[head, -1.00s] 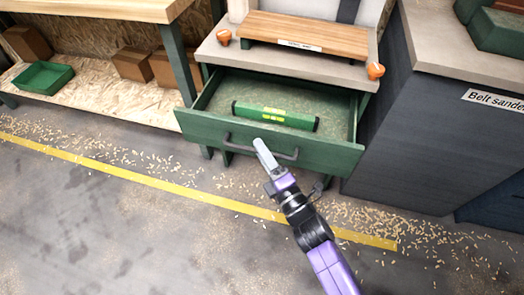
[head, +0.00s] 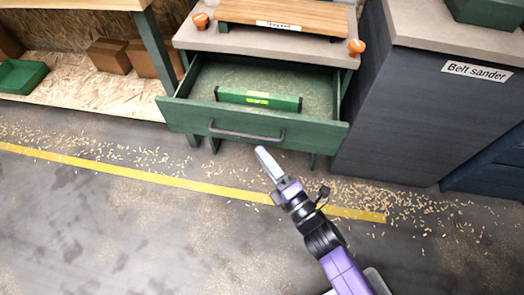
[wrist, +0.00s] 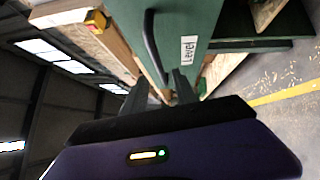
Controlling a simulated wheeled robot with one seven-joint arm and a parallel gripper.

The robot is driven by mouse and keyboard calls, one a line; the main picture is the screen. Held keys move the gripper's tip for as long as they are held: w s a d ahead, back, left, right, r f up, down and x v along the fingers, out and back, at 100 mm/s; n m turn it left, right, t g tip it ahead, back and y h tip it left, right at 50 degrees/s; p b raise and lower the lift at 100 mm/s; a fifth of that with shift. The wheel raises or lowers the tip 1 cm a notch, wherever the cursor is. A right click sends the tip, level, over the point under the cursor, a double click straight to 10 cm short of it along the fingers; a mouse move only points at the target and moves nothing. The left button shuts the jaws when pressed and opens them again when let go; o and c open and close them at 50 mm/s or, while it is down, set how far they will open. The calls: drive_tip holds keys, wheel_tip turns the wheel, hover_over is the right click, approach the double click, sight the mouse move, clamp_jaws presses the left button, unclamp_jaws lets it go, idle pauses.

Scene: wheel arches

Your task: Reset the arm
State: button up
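My gripper (head: 264,160) is in front of the open green drawer (head: 180,116), just below its dark handle (head: 246,135) in the head view. A gap shows between the fingertips and the handle there. In the wrist view my two fingers (wrist: 160,88) stand apart with nothing visible between them. The wrist view also shows the drawer handle (wrist: 152,50) and a label (wrist: 189,50) on the green front. A green spirit level (head: 258,98) lies inside the drawer.
A wooden board (head: 290,17) and orange knobs (head: 356,46) are on the worktop above the drawer. A dark cabinet labelled Belt sander (head: 400,110) stands at right. A green tray (head: 22,76) and boxes are on the left shelf. The floor in front is open, with wood shavings.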

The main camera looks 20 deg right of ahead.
idle(0.3)
drive_tip(key=s+d+r+m+g+h, duration=0.1)
drive_tip(key=s+r+m, duration=0.2)
drive_tip(key=s+m, duration=0.5)
drive_tip(key=s+d+r+m+g+h, duration=0.15)
drive_tip(key=s+r+m, duration=0.35)
drive_tip(key=s, duration=0.6)
drive_tip(key=s+d+r+m+g+h, duration=0.1)
drive_tip(key=s+r+m+g, duration=0.1)
drive_tip(key=s+m, duration=0.65)
wheel_tip(320, 180, up, 16)
drive_tip(key=s+p, duration=0.1)
drive_tip(key=p, duration=1.6)
drive_tip(key=shift+s, duration=0.25)
